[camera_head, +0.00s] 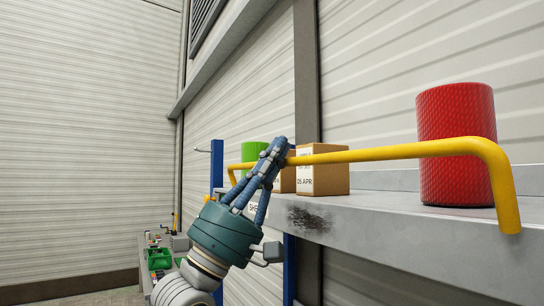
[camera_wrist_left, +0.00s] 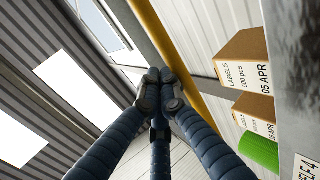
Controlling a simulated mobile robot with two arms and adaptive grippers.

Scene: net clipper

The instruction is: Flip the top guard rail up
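The yellow top guard rail (camera_head: 385,152) runs along the front of the grey shelf, a little above its surface, with its near end bent down at the right. My left gripper (camera_head: 280,146) is in front of the rail's farther part, its blue fingers pointing up and covering a short stretch of it. In the left wrist view the fingertips (camera_wrist_left: 160,82) are together with nothing seen between them, and the rail (camera_wrist_left: 172,45) passes just to their right. I cannot tell whether the fingers touch the rail. My right gripper is not in view.
On the shelf (camera_head: 400,220) behind the rail stand a red cylinder (camera_head: 457,140), cardboard boxes (camera_head: 323,172) and a green cylinder (camera_head: 254,152). A blue post (camera_head: 217,165) rises at the shelf's far end. A bench with green items (camera_head: 158,258) is at lower left.

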